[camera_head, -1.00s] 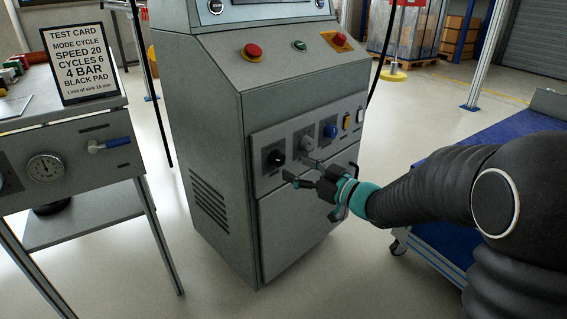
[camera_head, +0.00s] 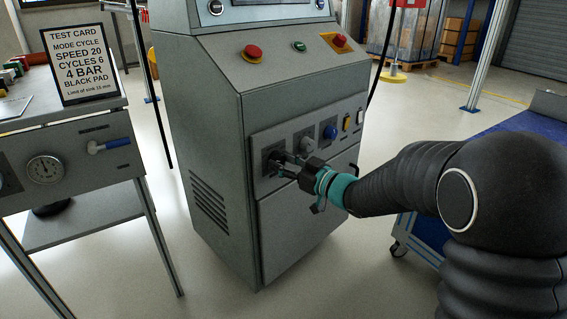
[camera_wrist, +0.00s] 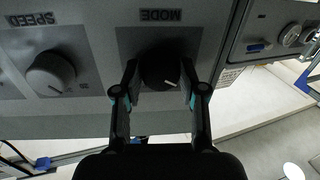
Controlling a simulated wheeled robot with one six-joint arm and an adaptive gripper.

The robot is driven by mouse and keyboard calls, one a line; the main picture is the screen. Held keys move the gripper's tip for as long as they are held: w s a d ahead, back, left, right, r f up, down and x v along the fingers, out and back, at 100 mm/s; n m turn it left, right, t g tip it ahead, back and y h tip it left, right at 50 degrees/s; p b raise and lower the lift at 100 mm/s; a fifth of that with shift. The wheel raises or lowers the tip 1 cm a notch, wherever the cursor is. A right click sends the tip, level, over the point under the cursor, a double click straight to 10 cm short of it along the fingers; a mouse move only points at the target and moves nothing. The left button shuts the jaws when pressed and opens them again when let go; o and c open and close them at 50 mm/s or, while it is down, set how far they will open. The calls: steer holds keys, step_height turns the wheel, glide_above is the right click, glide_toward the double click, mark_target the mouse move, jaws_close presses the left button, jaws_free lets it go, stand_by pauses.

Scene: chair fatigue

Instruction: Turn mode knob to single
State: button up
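The mode knob (camera_head: 275,156) is black, at the left end of the cabinet's control panel (camera_head: 290,130). In the wrist view the knob (camera_wrist: 160,72) sits under an upside-down MODE label, and its white mark points to the lower right of that picture. My gripper (camera_head: 283,164) is at the knob and partly hides it in the head view. In the wrist view my gripper (camera_wrist: 161,76) has one finger on each side of the knob. The fingers are apart; I cannot tell whether they touch it. The mode setting is not readable.
The grey speed knob (camera_wrist: 50,74) is beside the mode knob. A blue knob (camera_head: 330,131) and a yellow switch (camera_head: 346,123) are farther right on the panel. A test card (camera_head: 78,65) stands on the left bench. A blue cart (camera_head: 430,235) stands at right.

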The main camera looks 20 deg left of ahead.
steer(key=shift+r+p, duration=0.1)
steer(key=shift+p, duration=0.25)
steer(key=m+p, duration=0.3)
steer(key=shift+m, duration=0.4)
steer(key=shift+m+p, duration=1.3)
steer(key=shift+m, duration=0.8)
steer(key=o, duration=1.1)
steer(key=shift+f, duration=0.2)
steer(key=shift+o, duration=0.2)
